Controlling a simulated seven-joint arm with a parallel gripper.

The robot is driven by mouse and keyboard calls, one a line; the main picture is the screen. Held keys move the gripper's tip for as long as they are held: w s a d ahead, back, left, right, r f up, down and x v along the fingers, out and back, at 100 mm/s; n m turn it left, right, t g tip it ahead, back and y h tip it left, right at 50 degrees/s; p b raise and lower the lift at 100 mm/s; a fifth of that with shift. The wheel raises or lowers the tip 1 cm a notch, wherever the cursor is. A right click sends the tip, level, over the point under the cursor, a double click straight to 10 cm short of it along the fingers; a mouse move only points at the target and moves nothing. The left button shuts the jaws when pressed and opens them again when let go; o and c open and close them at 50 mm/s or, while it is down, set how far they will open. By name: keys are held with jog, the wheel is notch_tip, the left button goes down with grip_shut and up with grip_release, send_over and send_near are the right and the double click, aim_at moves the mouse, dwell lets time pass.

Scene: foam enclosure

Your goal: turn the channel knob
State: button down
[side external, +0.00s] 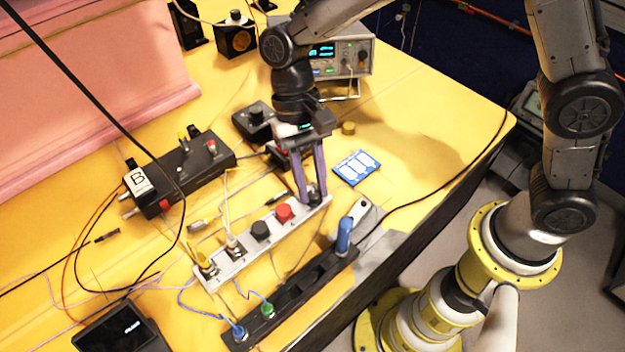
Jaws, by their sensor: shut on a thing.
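My gripper (312,196) points down at the right end of a slim silver panel (219,269). Its two purple-grey fingers are shut on a small dark knob at that end, which matches the channel knob. The fingers hide most of this knob, so I cannot tell its angle. Along the same panel stand a red knob (284,212), a black knob (260,230), a connector with white leads (236,247) and a yellow plug (206,263).
A black strip (300,285) with blue and green plugs and an upright blue handle (344,236) lies in front. A black box marked B (180,175) is left, a bench instrument (335,55) behind. A blue-and-white card (356,167) lies right. Loose cables cross the yellow table.

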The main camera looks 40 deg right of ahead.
jog(key=n, duration=0.2)
jog(key=n+h, duration=0.1)
jog(key=n, duration=0.1)
jog(key=n+h, duration=0.1)
jog(key=n, duration=0.1)
jog(key=shift+a, duration=0.25)
jog(key=shift+r, duration=0.1)
dwell(0.4)
jog(key=c, duration=0.7)
grip_release()
jog(key=v, duration=1.3)
jog(key=shift+w+a+r, duration=0.15)
jog(key=shift+a+r, duration=0.05)
jog(key=shift+r, duration=0.15)
